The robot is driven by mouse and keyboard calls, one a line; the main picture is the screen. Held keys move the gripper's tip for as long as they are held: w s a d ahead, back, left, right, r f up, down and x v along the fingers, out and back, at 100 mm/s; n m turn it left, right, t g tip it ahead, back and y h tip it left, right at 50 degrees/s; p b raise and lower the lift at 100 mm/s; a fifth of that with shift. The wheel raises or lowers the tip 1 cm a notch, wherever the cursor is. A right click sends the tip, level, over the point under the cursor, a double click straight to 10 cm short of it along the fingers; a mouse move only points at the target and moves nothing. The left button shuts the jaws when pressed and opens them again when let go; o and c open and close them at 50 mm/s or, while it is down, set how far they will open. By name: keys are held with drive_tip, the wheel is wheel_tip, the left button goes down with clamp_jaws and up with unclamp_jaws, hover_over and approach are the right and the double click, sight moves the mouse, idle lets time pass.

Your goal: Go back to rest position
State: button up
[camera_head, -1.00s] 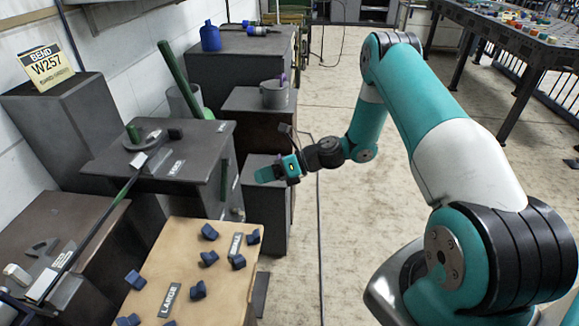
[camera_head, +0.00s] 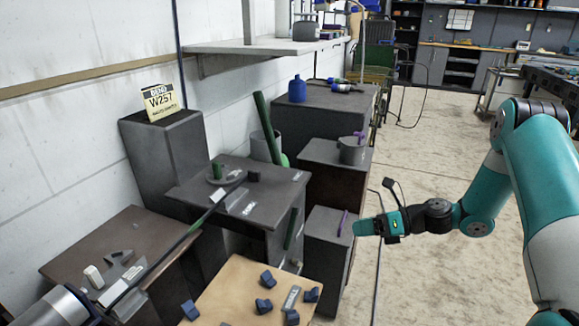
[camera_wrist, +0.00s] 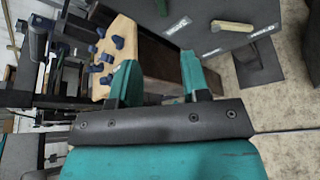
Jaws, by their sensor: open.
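My gripper (camera_head: 357,228) is at the end of my teal and black arm, at the right of the head view. Its fingers point left, beside the top of a low grey cabinet (camera_head: 325,255). In the wrist view my gripper (camera_wrist: 162,75) shows two teal fingers spread apart, with nothing visible between them. A thin purple piece (camera_head: 343,222) is on the low cabinet's top, just left of the fingertips. I cannot tell the exact gap to it.
A tan-topped table (camera_head: 232,295) with several blue knobs is at the front. Grey cabinets, one with a pot (camera_head: 352,151) and one with a blue bottle (camera_head: 297,89), line the wall. A sign (camera_head: 160,102) stands at left. Open floor (camera_head: 425,125) lies right of the cabinets.

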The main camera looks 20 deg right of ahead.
drive_tip(key=s+a+r+n+g+h+p, duration=0.2)
drive_tip(key=s+a+r+n+g, duration=0.15)
drive_tip(key=a+r+n, duration=0.5)
drive_tip(key=s+a+r+n+g+h+p, duration=0.25)
drive_tip(key=s+a+r+n, duration=0.3)
drive_tip(key=r+n, duration=0.6)
drive_tip(key=s+a+r+n+h+p, duration=0.1)
drive_tip(key=s+r+n, duration=0.3)
drive_tip(key=s+n, duration=0.4)
drive_tip(key=s+a+r+n+h+p, duration=0.2)
drive_tip(key=s+r+n, duration=0.3)
drive_tip(key=s+n, duration=0.4)
drive_tip(key=shift+a+r+n+h, duration=0.25)
drive_tip(key=shift+a+n+h, duration=0.2)
drive_tip(key=shift+h, duration=0.2)
